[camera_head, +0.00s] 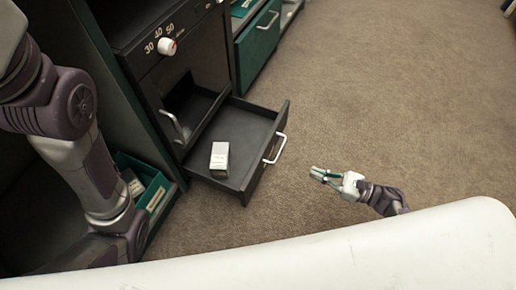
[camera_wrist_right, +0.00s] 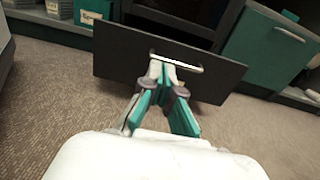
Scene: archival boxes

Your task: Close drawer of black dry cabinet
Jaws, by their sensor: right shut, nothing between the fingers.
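The black dry cabinet (camera_head: 195,62) stands at the left of centre in the head view, with a white dial on its upper front. Its low drawer (camera_head: 258,160) is pulled out and holds a small white and grey box (camera_head: 220,157). The drawer front has a pale bar handle (camera_head: 275,148), which also shows in the right wrist view (camera_wrist_right: 190,66). My right gripper (camera_head: 316,172) is shut and empty, in front of the drawer and apart from it in the head view. In the wrist view its fingertips (camera_wrist_right: 162,68) overlap the handle's left part. My left gripper is out of view; only my left arm shows.
A green bin (camera_head: 150,190) with boxes sits low at the left of the cabinet. A green drawer (camera_head: 258,45) with a handle stands beyond the cabinet. The brown carpet (camera_head: 400,90) at the right is clear.

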